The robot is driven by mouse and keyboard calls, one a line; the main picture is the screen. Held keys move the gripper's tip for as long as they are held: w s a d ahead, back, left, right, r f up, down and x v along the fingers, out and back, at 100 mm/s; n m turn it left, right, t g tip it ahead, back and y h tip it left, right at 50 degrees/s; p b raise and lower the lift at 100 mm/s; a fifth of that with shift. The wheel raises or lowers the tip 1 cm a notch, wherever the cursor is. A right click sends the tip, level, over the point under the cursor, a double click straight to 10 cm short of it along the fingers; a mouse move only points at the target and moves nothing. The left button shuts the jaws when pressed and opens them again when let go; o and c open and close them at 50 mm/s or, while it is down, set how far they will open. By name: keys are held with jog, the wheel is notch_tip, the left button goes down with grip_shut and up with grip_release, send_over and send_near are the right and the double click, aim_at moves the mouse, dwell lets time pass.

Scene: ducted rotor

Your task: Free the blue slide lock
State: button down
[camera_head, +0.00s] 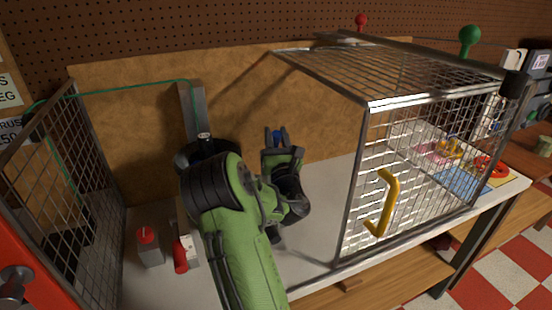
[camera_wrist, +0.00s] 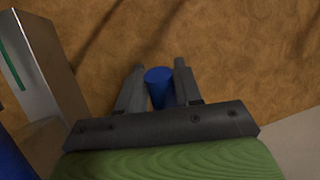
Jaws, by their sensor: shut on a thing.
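The blue slide lock (camera_wrist: 157,76) shows in the wrist view as a short blue cylinder with a round end, between the two grey fingers. My gripper (camera_wrist: 158,92) is shut on it. In the head view, a small bit of blue (camera_head: 277,136) shows between the fingertips of my gripper (camera_head: 277,140), in front of the brown back board. The lower part of the blue piece is hidden by the fingers and palm. What it joins to cannot be seen.
A wire mesh cage (camera_head: 415,160) with a yellow handle (camera_head: 383,203) stands to the right. A grey post (camera_head: 192,108) with a green cord rises behind my arm, left of the gripper. A mesh panel (camera_head: 85,170) stands at left. Red-topped containers (camera_head: 149,246) sit at front left.

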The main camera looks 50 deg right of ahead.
jog(key=b, duration=0.2)
jog(key=f+b, duration=0.1)
jog(key=b, duration=0.1)
jog(key=shift+s+a+t+h, duration=0.2)
jog(key=shift+s+t+h, duration=0.15)
jog(key=shift+t+h, duration=0.05)
jog(key=shift+s+a+m+b, duration=0.1)
jog(key=shift+m+b, duration=0.2)
jog(key=shift+b, duration=0.4)
jog(key=shift+r+h+b, duration=0.1)
jog(key=shift+h+b, duration=0.2)
jog(key=shift+b, duration=0.05)
jog(key=c, duration=0.9)
grip_release()
jog(key=shift+s+r, duration=0.1)
jog(key=shift+s+a+f+b, duration=0.2)
jog(key=shift+f+b, duration=0.1)
jog(key=shift+b, duration=0.05)
jog(key=b+v, duration=0.2)
jog(key=v, duration=0.9)
jog(key=shift+s+b, duration=0.15)
jog(key=shift+b, duration=0.25)
